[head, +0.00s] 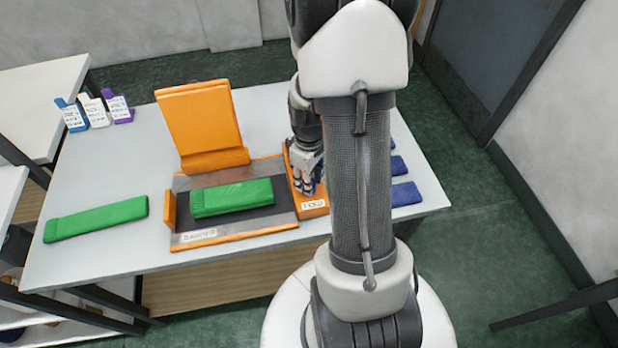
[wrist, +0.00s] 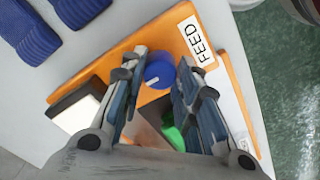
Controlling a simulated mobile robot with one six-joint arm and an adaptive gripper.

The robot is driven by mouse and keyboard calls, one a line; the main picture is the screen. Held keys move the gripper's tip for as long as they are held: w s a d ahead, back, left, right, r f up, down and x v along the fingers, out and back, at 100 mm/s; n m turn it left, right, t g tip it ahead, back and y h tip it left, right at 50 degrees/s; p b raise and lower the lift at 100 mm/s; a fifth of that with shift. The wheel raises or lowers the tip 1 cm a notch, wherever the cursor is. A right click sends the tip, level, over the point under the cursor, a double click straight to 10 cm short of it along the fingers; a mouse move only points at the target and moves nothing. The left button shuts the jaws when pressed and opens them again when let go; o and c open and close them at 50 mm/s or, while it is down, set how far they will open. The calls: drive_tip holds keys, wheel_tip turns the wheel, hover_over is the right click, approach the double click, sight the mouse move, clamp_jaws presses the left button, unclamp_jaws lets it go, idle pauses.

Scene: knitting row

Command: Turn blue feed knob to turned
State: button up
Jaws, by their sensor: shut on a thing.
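The blue feed knob (wrist: 159,73) stands on an orange panel (wrist: 222,68) beside a white "FEED" label (wrist: 197,40). A short pale mark shows on the knob, on its left side in the wrist view. My gripper (wrist: 161,70) has one finger on each side of the knob and is shut on it. In the head view my gripper (head: 306,180) reaches down over the orange feed panel (head: 314,208), at the right of the orange machine, and the knob is hidden there.
The orange machine (head: 270,229) holds a green knitted piece (head: 232,197). Another green piece (head: 96,218) lies at left on the table (head: 85,262). Blue pieces (head: 406,194) lie right of my arm. Several labelled bottles (head: 95,112) stand at back left.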

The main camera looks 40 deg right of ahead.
drive_tip(key=shift+m, duration=0.4)
drive_tip(key=shift+c, duration=0.2)
drive_tip(key=m, duration=0.3)
drive_tip(key=shift+m+p, duration=0.35)
drive_tip(key=shift+m, duration=0.05)
drive_tip(key=m, duration=0.4)
drive_tip(key=shift+m, duration=0.3)
drive_tip(key=m+p, duration=0.1)
drive_tip(key=m, duration=0.7)
drive_tip(key=shift+m, duration=0.5)
drive_tip(key=o, duration=1.1)
